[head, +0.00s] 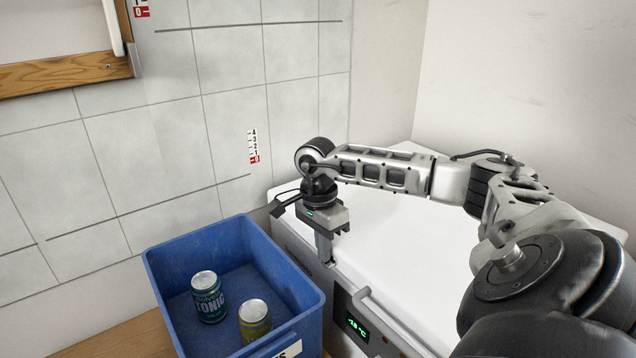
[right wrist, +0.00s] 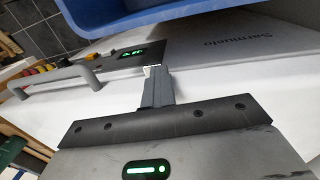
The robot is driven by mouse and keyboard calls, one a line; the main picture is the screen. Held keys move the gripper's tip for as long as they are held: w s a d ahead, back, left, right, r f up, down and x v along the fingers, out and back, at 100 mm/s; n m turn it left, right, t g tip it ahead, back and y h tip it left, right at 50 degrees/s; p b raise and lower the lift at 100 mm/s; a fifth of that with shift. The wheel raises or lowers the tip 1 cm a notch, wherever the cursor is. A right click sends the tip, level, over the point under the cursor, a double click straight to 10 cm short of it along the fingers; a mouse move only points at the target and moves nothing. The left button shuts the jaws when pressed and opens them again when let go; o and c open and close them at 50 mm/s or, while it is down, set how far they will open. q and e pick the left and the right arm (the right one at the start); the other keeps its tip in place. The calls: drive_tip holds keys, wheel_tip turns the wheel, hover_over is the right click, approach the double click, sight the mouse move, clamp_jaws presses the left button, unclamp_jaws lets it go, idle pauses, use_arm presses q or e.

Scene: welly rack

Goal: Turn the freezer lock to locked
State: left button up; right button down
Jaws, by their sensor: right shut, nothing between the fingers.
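The white chest freezer (head: 410,240) stands at the right, its lid down. Its front has a dark panel with a green lit temperature display (head: 357,326) and a grey handle (head: 375,308); in the right wrist view the display (right wrist: 133,52) and handle (right wrist: 92,76) show too. My right gripper (head: 325,258) points down at the freezer's front top edge, left of the display. Its fingers are shut and empty; in the right wrist view the fingertips (right wrist: 154,72) overlap the front edge, and I cannot tell whether they touch it. I cannot make out the lock. My left gripper is not in view.
A blue crate (head: 215,237) with a tonic can (head: 208,297) and a yellow-green can (head: 254,320) stands left of the freezer, close to my right gripper. A tiled wall (head: 150,160) is behind. The freezer lid is clear apart from my right arm above it.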

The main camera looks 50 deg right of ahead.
drive_tip(key=shift+w+d+f, duration=0.1)
drive_tip(key=shift+w+f, duration=0.05)
drive_tip(key=shift+f, duration=0.15)
